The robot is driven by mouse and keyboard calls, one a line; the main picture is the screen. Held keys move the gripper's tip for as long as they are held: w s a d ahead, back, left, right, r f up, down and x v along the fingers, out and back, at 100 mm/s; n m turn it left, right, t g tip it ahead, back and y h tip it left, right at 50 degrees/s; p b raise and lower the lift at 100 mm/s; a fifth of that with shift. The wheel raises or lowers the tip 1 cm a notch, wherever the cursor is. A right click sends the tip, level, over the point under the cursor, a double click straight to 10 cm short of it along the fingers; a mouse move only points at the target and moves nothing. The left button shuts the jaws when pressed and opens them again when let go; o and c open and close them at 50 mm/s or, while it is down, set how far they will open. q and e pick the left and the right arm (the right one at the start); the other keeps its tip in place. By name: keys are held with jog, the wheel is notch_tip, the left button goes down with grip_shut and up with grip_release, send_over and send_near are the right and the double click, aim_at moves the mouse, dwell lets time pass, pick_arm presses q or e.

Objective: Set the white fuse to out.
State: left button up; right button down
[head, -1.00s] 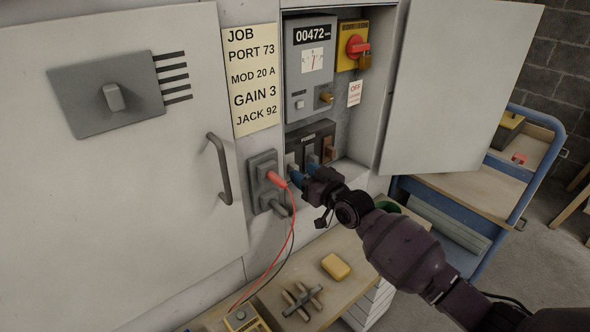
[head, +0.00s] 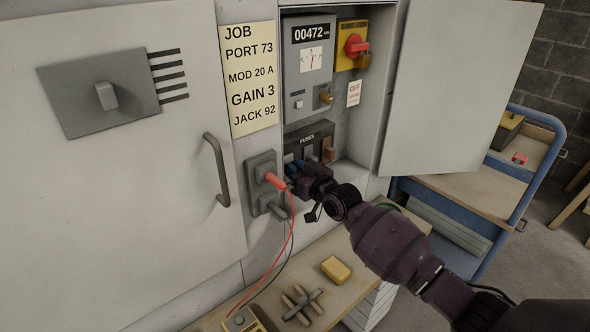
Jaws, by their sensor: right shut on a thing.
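The fuse block (head: 317,134), a dark box with a "FUSES" label, sits low inside the open cabinet. A pale fuse, which looks like the white one (head: 290,158), is at its left end, mostly hidden by my gripper. A grey fuse (head: 309,152) is in the middle and a brown fuse (head: 328,151) is at the right. My right gripper (head: 293,167), with blue fingertips, is shut at the left fuse position, apparently on the white fuse. The fuse's exact setting is hidden. My left gripper is not in view.
A meter (head: 311,65) and a red switch with padlock (head: 357,46) are above the fuses. A red plug (head: 276,181) with its lead sits in a socket at the left. The open cabinet door (head: 455,85) stands at the right. A yellow block (head: 336,269) lies on the bench below.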

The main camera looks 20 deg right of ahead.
jog(key=shift+p+v, duration=0.55)
jog(key=shift+v, duration=0.6)
jog(key=c, duration=1)
grip_release()
jog(key=shift+c, duration=0.2)
jog(key=p+v, duration=0.2)
jog(key=v, duration=0.9)
